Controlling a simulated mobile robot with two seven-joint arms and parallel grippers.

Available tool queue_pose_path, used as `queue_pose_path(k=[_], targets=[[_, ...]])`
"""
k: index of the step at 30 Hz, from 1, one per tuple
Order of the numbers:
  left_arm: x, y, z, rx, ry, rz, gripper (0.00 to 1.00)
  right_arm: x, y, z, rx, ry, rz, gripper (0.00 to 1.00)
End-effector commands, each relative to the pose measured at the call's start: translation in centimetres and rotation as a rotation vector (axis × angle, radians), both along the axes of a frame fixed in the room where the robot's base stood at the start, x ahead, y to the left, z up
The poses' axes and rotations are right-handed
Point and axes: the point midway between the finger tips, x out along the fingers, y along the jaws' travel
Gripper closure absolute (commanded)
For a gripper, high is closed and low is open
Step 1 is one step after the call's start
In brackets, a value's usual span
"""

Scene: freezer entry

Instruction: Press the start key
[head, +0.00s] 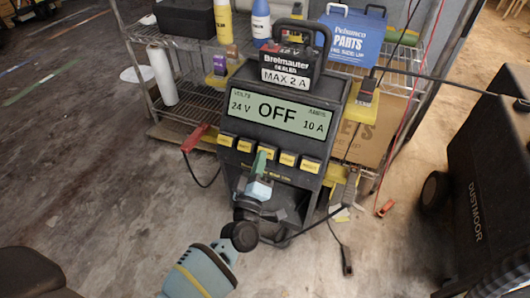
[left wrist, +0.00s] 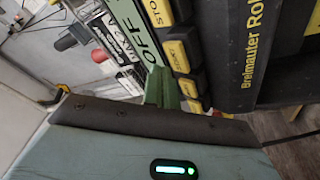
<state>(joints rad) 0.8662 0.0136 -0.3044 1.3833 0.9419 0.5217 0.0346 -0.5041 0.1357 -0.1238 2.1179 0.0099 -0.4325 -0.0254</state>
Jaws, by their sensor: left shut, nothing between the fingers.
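A black charger (head: 235,165) stands upright with a display (head: 277,116) reading OFF, 24 V and 10 A. Below it is a slanted row of yellow keys (head: 287,159); their labels are too small to read in the head view. In the left wrist view one yellow key (left wrist: 178,55) seems to read START, beside another starting with STO (left wrist: 157,12). My left gripper (head: 260,162) is shut and empty, its green fingertips at the middle of the key row. It also shows in the left wrist view (left wrist: 160,88). Whether it touches a key cannot be told. My right gripper is out of view.
A battery (head: 290,72) marked MAX 2 A sits on top of the charger. A wire shelf (head: 185,100) with bottles and a blue parts box (head: 350,38) stands behind. A black DUSTMOOR machine (head: 485,170) is at the right. Cables and a red clamp (head: 385,208) lie nearby.

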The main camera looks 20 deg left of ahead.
Motion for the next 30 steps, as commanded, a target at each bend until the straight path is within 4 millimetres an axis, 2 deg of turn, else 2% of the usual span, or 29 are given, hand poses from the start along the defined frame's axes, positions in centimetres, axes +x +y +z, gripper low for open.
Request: queue_pose_path(k=[6, 13, 30], targets=[[0.0, 0.0, 0.0, 0.000, 0.000, 0.000, 1.00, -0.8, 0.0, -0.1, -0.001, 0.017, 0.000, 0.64], [0.0, 0.0, 0.0, 0.000, 0.000, 0.000, 1.00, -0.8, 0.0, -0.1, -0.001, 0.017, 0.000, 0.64], [0.0, 0.0, 0.0, 0.000, 0.000, 0.000, 1.00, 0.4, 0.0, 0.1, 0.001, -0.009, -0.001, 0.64]])
